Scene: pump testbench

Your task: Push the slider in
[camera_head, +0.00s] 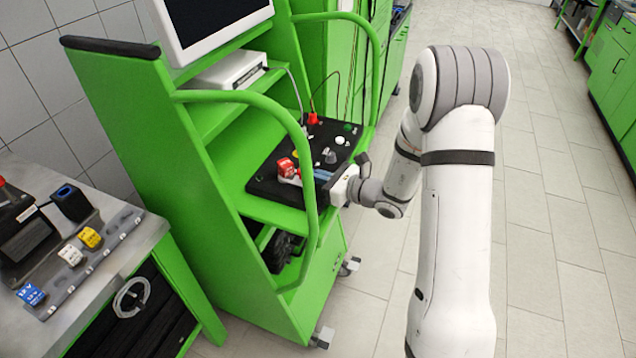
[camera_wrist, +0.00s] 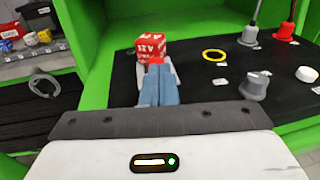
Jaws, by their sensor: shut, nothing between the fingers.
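A black panel (camera_head: 262,182) lies on a shelf of the green bench; the wrist view shows its surface (camera_wrist: 205,88). A red block with white lettering (camera_head: 287,167) is near the panel's left side, and it also shows in the wrist view (camera_wrist: 151,46). I cannot tell whether this block is the slider; nothing else is clearly a slider. My gripper (camera_wrist: 158,72) is shut and empty, its blue-grey fingers pointing at the red block. The fingertips hide the block's lower part, so I cannot tell whether they touch it.
The panel carries a yellow ring (camera_wrist: 214,55), a grey knob (camera_wrist: 253,87), a white button (camera_wrist: 307,74) and a red plug (camera_wrist: 285,31). A green rail (camera_head: 300,140) curves beside the panel, close to my arm. A side table (camera_head: 110,262) stands at left. Open floor is at right.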

